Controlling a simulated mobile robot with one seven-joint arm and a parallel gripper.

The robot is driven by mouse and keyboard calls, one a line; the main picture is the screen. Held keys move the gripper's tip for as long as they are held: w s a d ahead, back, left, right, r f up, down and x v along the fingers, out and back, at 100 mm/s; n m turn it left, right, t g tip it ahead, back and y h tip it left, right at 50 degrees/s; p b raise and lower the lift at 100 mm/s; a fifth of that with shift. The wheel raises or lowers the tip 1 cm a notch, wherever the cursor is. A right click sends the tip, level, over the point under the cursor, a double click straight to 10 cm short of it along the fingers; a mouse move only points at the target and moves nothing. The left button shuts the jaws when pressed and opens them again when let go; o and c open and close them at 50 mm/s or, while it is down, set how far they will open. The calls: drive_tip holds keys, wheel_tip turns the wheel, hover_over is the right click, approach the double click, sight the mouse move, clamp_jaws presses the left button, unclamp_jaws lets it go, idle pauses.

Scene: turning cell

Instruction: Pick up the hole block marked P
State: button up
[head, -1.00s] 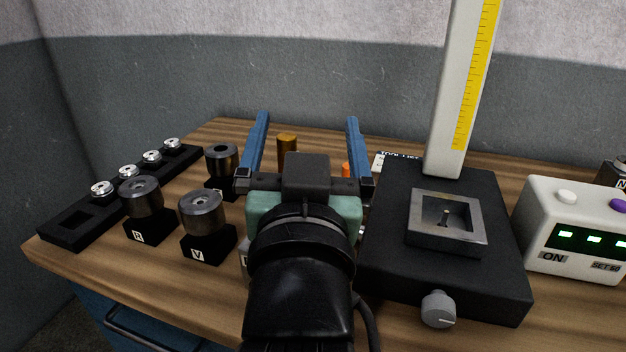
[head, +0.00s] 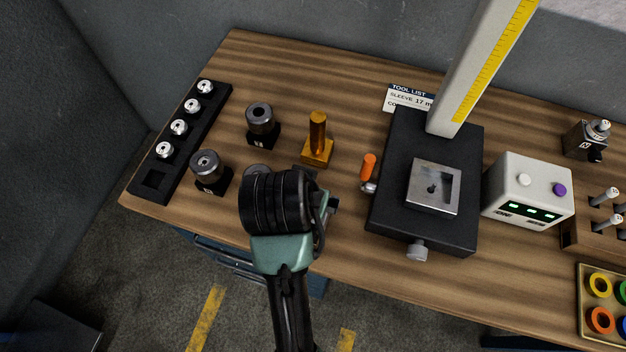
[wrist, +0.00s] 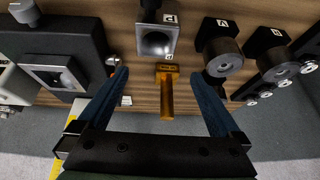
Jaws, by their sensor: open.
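The hole block marked P (wrist: 157,40) shows in the wrist view at the top centre, a grey metal block with a dark round hollow and a white P label. In the head view my wrist hides it. My gripper (wrist: 158,73) is open and empty. Its two blue fingers point toward the bench, spread on either side of a brass post, with the P block beyond their tips and apart from them. In the head view the fingers are mostly hidden under my wrist.
The brass post (head: 317,138) stands close to my gripper. Dark holders with round collars (head: 262,118) and a black rack (head: 178,140) lie left. The black gauge base (head: 395,215) with its tall scale column (head: 468,85), an orange-handled tool (head: 368,165) and a white control box (head: 525,190) stand right.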

drive_tip(key=shift+s+r+g+p, duration=0.15)
drive_tip(key=shift+s+g+p, duration=0.25)
drive_tip(key=shift+s+p, duration=0.15)
drive_tip(key=x, duration=0.7)
drive_tip(key=shift+s+f, duration=0.1)
drive_tip(key=shift+f, duration=0.35)
wheel_tip(320, 180, down, 4)
drive_tip(key=shift+d+r+p, duration=0.1)
drive_tip(key=shift+d+p, duration=0.1)
drive_tip(key=shift+p, duration=0.4)
drive_tip(key=shift+x, duration=0.8)
clamp_jaws()
drive_tip(key=shift+w+r, duration=0.3)
drive_tip(key=shift+w, duration=0.1)
